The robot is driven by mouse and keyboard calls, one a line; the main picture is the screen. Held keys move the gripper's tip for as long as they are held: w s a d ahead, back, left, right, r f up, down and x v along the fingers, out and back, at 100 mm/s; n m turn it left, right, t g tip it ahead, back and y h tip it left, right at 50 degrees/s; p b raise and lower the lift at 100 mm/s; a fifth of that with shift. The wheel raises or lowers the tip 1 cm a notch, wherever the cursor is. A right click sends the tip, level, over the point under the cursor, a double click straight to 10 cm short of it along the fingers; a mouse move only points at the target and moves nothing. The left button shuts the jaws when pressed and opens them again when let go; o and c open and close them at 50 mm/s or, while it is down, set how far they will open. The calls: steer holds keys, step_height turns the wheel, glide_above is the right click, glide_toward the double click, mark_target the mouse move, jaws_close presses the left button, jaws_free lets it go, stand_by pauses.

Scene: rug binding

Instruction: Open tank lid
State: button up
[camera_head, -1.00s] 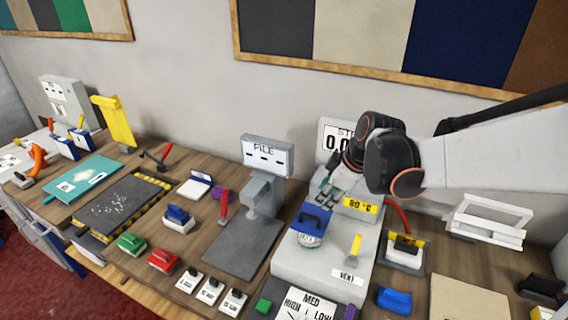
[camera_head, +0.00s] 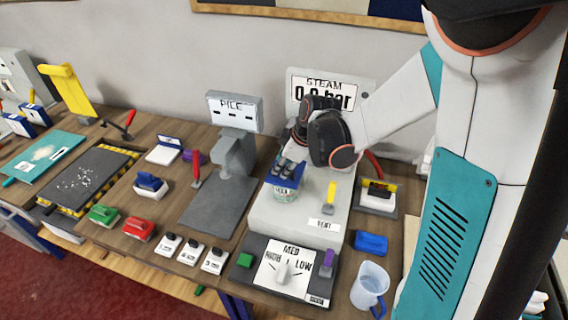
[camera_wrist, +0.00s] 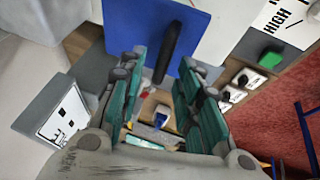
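My gripper (camera_wrist: 165,65) is open there, one finger on each side of the handle, with visible gaps. Whether the fingertips touch the lid is unclear.
A yellow lever (camera_head: 331,194) stands right of the lid. The steam display (camera_head: 326,94) reads 0.0 bar behind my gripper. A dial panel (camera_head: 255,275) is in front, a pile press (camera_head: 235,112) to the left. A clear mug (camera_head: 369,287) stands front right.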

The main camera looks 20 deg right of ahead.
jaws_close()
steer(key=shift+r, duration=0.1)
